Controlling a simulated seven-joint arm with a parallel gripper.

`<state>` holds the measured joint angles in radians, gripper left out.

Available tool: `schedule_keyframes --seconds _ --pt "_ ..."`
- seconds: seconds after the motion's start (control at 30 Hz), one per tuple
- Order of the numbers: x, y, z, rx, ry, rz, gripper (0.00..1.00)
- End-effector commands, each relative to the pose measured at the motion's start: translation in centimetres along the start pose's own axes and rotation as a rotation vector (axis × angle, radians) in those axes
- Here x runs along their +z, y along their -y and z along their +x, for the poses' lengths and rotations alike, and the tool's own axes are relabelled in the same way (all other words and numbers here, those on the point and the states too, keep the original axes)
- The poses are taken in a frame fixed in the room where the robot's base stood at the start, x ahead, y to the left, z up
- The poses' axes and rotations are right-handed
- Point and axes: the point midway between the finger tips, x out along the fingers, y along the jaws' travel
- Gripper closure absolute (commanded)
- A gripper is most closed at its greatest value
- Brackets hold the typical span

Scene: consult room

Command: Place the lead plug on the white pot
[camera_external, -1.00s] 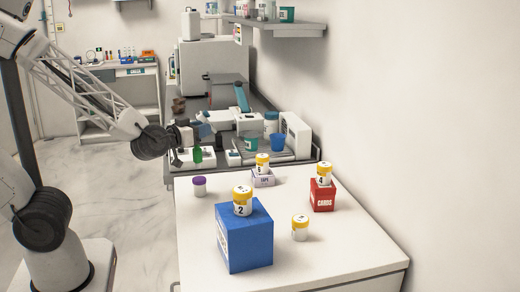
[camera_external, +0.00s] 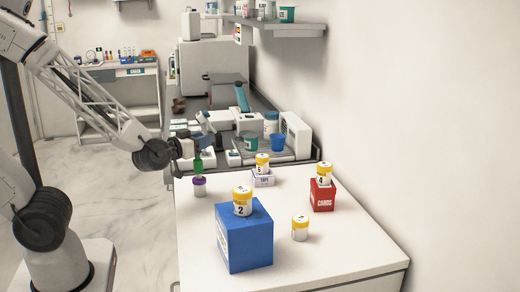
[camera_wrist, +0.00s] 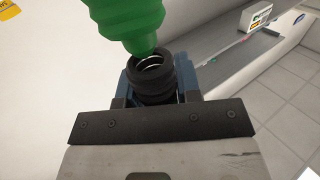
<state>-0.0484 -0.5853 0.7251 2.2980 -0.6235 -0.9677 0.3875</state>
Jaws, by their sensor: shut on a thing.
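The lead plug (camera_external: 198,162) has a green ribbed body. In the wrist view the green part (camera_wrist: 130,22) joins a black ribbed end (camera_wrist: 152,78). My gripper (camera_external: 196,148) is shut on that black end; its blue fingers (camera_wrist: 157,92) lie on either side. The plug hangs upright, green end down. The white pot (camera_external: 199,189) with a purple top stands upright near the table's far left corner. The plug is directly above it in the external view, its lower end at or just above the purple top; I cannot tell whether they touch. The pot is not visible in the wrist view.
Yellow-topped numbered pots stand on the blue box (camera_external: 245,240), the red box (camera_external: 322,196) and the lilac tape box (camera_external: 263,179). Another yellow-topped pot (camera_external: 300,230) stands on the white table (camera_external: 335,258). A cluttered bench lies behind. The table's front right is clear.

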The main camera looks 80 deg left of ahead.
Motion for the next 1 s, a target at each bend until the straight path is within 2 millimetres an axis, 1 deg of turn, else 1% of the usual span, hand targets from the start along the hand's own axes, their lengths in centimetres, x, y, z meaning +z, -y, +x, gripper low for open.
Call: schedule_keyframes --seconds 0.03,0.07,0.2,0.47,0.63,0.77,1.0 --pt "0.1 0.0 0.0 0.0 0.0 0.0 1.0" --pt "0.1 0.0 0.0 0.0 0.0 0.0 0.64" --pt "0.1 0.0 0.0 0.0 0.0 0.0 0.43" --pt "0.1 0.0 0.0 0.0 0.0 0.0 0.43" --pt "-0.3 0.0 0.0 0.0 0.0 -0.001 0.43" --pt "-0.2 0.0 -0.7 0.001 0.001 0.0 0.43" --pt "-0.3 -0.1 -3.0 0.002 -0.001 0.0 0.43"
